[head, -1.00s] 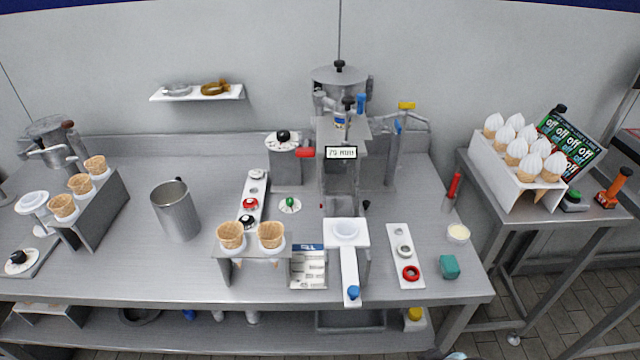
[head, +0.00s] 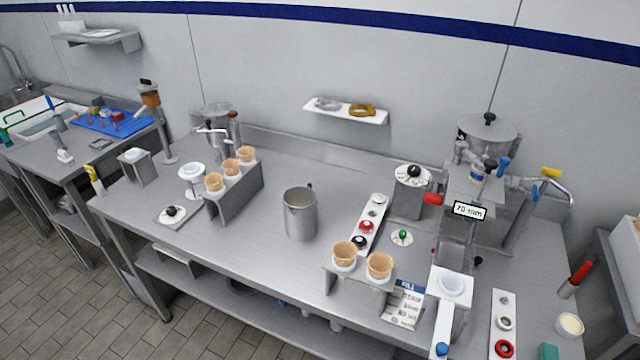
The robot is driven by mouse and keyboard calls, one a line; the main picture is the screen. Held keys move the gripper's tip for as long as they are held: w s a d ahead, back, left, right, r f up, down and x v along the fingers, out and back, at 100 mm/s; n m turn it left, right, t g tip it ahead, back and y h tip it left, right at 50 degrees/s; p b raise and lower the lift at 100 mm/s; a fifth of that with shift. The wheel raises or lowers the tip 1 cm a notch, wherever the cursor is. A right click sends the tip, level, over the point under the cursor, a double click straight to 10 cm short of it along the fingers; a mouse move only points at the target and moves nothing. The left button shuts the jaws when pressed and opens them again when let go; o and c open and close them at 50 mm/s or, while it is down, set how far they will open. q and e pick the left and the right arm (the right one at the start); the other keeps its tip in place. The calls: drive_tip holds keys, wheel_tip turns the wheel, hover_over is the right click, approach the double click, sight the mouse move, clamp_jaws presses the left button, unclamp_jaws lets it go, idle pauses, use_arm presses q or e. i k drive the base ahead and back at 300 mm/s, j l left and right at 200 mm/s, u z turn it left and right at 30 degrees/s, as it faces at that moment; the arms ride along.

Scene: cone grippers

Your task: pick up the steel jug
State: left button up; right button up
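The steel jug (head: 300,214) is a plain grey metal cylinder with an open top. It stands upright on the steel worktable near the middle of the head view, with a small dark spot at its back rim. Bare table surrounds it. Neither of my grippers is in the head view.
A cone stand (head: 235,191) with several cones is left of the jug, and another stand (head: 362,276) with two cones is at its front right. A white strip with coloured knobs (head: 369,225) lies to its right. The table (head: 240,258) is clear in front of the jug.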

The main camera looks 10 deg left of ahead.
sight(299, 202)
drive_tip(key=i+j, duration=0.1)
drive_tip(key=j, duration=0.35)
drive_tip(key=i+j, duration=0.15)
drive_tip(key=j, duration=0.3)
drive_tip(key=i+j, duration=0.1)
drive_tip(key=j, duration=0.3)
drive_tip(key=i+j, duration=0.15)
drive_tip(key=j, duration=0.3)
